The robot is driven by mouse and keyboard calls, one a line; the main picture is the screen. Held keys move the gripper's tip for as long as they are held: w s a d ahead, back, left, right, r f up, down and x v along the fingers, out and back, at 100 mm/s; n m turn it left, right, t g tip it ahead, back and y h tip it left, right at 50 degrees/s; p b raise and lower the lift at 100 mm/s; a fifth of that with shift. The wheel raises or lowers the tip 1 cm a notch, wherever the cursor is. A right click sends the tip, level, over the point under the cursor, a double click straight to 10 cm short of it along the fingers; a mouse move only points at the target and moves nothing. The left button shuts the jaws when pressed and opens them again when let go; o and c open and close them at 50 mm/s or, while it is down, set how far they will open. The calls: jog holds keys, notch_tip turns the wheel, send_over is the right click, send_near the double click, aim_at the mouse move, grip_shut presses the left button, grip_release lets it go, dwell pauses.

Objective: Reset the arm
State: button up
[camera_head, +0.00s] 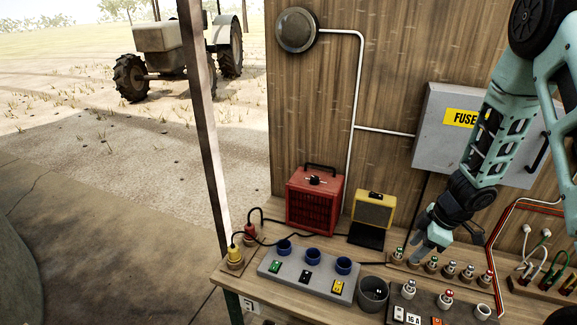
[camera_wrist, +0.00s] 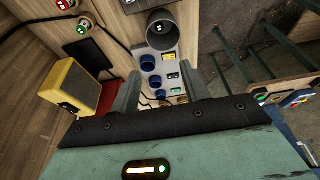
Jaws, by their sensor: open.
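My arm comes in from the upper right of the head view, in front of the grey fuse box (camera_head: 440,135). My gripper (camera_head: 424,246) is low over the back of the wooden bench (camera_head: 222,272), beside the row of small fuses (camera_head: 450,268). Whether it touches a fuse cannot be told from the head view. In the wrist view my gripper (camera_wrist: 168,92) has its two fingers spread wide, with nothing held between them. Past the fingers show blue sockets (camera_wrist: 150,70) and a dark grey cup (camera_wrist: 162,31).
A red heater (camera_head: 314,203) and a yellow lamp (camera_head: 373,212) stand at the back of the bench. A grey socket panel (camera_head: 290,274) and a dark cup (camera_head: 373,294) are in front. Plugs and cables (camera_head: 548,262) crowd the right. Open ground lies left of the post (camera_head: 203,120).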

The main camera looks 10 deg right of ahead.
jog(key=w+a+r+m+t+h+b, duration=0.25)
jog(key=a+b, duration=0.75)
jog(key=a, duration=0.5)
jog(key=s+a+g+b, duration=0.1)
jog(key=s+a+b, duration=0.2)
jog(key=s, duration=0.5)
jog(key=s+a+g+b, duration=0.2)
jog(key=s+a+b, duration=0.1)
jog(key=s+a, duration=0.3)
jog(key=s+a+f+g+b, duration=0.1)
jog(key=s+a+b, duration=0.2)
jog(key=s, duration=0.6)
jog(key=shift+s+a+m, duration=0.35)
jog(key=shift+a+m, duration=0.1)
jog(key=shift+a, duration=0.6)
jog(key=shift+g, duration=0.25)
